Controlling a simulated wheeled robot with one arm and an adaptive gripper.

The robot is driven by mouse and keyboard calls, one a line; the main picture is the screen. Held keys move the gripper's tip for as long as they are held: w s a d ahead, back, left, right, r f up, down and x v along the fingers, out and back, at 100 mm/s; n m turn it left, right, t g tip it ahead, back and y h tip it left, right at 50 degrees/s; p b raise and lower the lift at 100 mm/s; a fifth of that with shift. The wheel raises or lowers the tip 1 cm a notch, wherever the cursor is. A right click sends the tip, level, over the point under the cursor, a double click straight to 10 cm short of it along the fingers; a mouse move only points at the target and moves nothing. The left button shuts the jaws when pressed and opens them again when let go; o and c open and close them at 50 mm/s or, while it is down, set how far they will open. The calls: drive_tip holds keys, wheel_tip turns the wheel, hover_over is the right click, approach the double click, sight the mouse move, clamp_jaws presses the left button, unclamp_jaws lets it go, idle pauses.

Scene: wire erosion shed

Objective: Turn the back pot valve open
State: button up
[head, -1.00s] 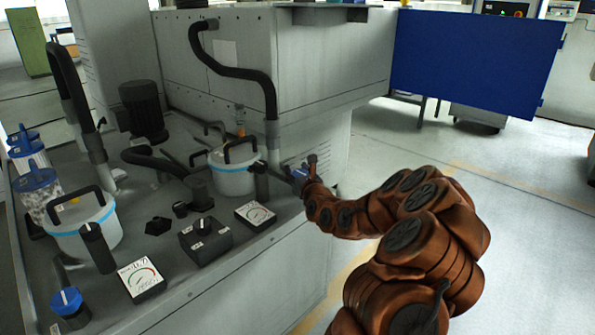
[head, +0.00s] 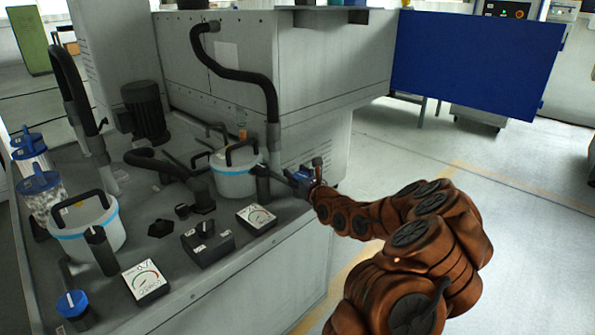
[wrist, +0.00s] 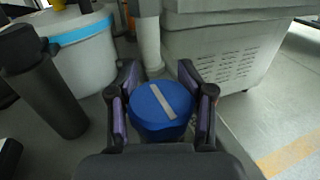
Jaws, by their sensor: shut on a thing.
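The back pot valve has a round blue knob with a pale bar across its top; in the wrist view the knob (wrist: 162,108) sits between my fingers, the bar slanting from upper left to lower right. My gripper (wrist: 161,107) is shut on this knob, one finger on each side. In the head view my gripper (head: 303,178) is at the cabinet top's right edge, beside the back pot (head: 235,183), a white pot with a blue band and black handle. The knob is mostly hidden there by my gripper.
A black upright post (wrist: 45,90) stands left of the knob, and a grey cabinet (wrist: 235,50) is behind it. The front pot (head: 88,232), a similar blue-knobbed valve (head: 72,303) and two dial gauges (head: 257,218) are on the left. Open floor lies to the right.

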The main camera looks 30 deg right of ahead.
drive_tip(key=shift+s+a+n+g+y+p, duration=0.15)
drive_tip(key=shift+n+g+y+p, duration=0.1)
drive_tip(key=shift+n+y+p, duration=1.3)
drive_tip(key=shift+a+n+g+y+p, duration=0.2)
drive_tip(key=shift+n+y+p, duration=0.65)
drive_tip(key=shift+y+p, duration=1.3)
drive_tip(key=shift+s+a+f+n+g+y+p, duration=0.1)
drive_tip(key=shift+n+g+y+p, duration=0.35)
drive_tip(key=shift+n+y+p, duration=0.45)
drive_tip(key=shift+y, duration=0.6)
drive_tip(key=shift+s+a+n+g+y+p, duration=0.15)
drive_tip(key=shift+n+g+y+p, duration=0.25)
drive_tip(key=shift+n+g+y, duration=0.8)
drive_tip(key=shift+a+n+g+y, duration=0.2)
drive_tip(key=shift+n+g+y, duration=0.65)
drive_tip(key=shift+y, duration=0.25)
drive_tip(key=shift+s+a+r+n+g+y+b, duration=0.15)
drive_tip(key=shift+n+g+y+b, duration=0.25)
drive_tip(key=shift+n+g+y, duration=0.3)
drive_tip(key=shift+s+d+r+n+g+y+b, duration=0.15)
drive_tip(key=shift+n+g+y+b, duration=0.3)
drive_tip(key=shift+g, duration=0.4)
drive_tip(key=shift+s+a+f+n+g+y+b, duration=0.15)
drive_tip(key=shift+n+g+y+b, duration=0.15)
drive_tip(key=shift+n+g+b, duration=0.25)
drive_tip(key=shift+w+a+r+n+g+y+b, duration=0.15)
drive_tip(key=shift+n+g+y+b, duration=0.15)
drive_tip(key=shift+g, duration=0.45)
drive_tip(key=shift+c, duration=0.2)
